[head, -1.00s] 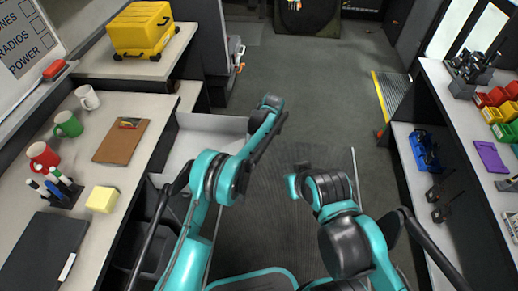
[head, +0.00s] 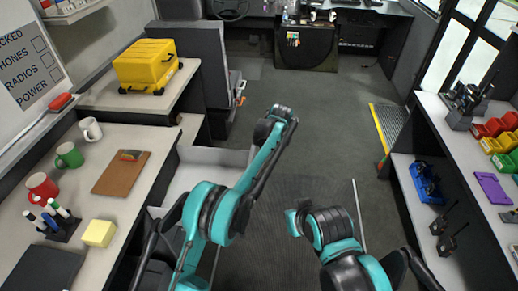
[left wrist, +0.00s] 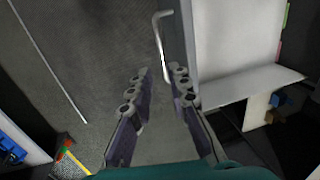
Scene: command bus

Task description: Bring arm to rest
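My left arm (head: 225,205) reaches forward over the aisle in the head view, with its elbow bent and its wrist end (head: 283,113) beside the open white drawer. The left gripper's fingers do not show there. In the left wrist view my left gripper (left wrist: 158,72) is open, with a gap between its two dark fingers and nothing held. A grey bar handle (left wrist: 161,40) lies beside the fingertips; I cannot tell whether they touch. My right arm (head: 335,240) is folded at the lower right of the head view. Its gripper is not visible.
The open drawer (head: 212,156) juts from the left counter into the aisle. That counter holds mugs, a clipboard (head: 121,172) and a yellow case (head: 147,66). The right shelves hold bins and radios. The aisle floor (head: 315,110) ahead is clear.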

